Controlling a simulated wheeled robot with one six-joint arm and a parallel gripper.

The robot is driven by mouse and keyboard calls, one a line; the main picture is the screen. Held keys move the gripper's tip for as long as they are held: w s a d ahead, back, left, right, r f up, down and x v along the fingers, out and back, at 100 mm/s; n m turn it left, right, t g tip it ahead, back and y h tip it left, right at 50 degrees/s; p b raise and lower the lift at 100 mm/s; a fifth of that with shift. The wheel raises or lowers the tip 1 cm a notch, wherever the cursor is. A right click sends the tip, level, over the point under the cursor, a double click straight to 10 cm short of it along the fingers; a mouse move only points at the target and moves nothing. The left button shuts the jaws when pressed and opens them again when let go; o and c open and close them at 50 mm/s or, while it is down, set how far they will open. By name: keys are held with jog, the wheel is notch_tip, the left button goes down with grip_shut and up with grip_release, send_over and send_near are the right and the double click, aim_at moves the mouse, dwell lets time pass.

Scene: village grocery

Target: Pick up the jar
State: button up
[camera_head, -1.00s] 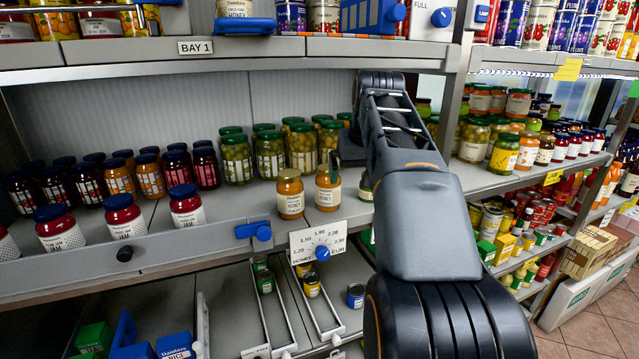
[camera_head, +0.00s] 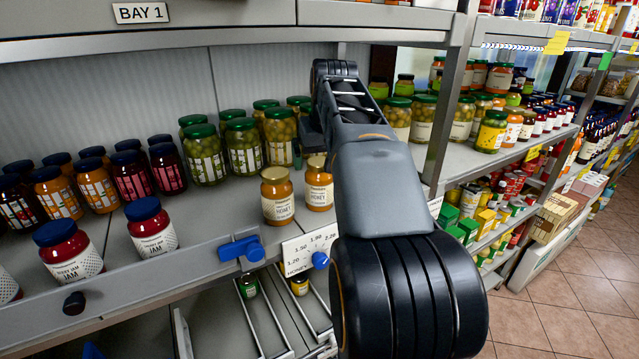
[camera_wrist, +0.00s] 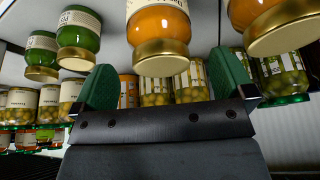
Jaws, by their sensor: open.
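Two amber honey jars with gold lids stand upright on the shelf in the head view, a left one (camera_head: 277,205) and a right one (camera_head: 318,190) close to my arm. The wrist view is upside down. There an orange jar with a gold lid (camera_wrist: 158,28) is lined up with the gap between my gripper's green fingers (camera_wrist: 165,68), just past the tips. Another gold-lidded orange jar (camera_wrist: 272,20) is off to the right. My gripper is open and empty. In the head view my arm mostly hides it, near the right honey jar. The task does not say which jar.
Green-lidded pickle jars (camera_head: 243,147) stand behind the honey jars. Blue-lidded jam jars (camera_head: 150,230) are on the left. A shelf (camera_head: 230,40) is above.

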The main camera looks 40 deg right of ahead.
jog(key=shift+p+x, duration=0.35)
jog(key=shift+x, duration=1.75)
jog(key=shift+a, duration=0.1)
jog(key=shift+c, duration=0.5)
jog(key=shift+r, duration=0.1)
jog(key=c, duration=1.3)
jog(key=shift+c, duration=0.2)
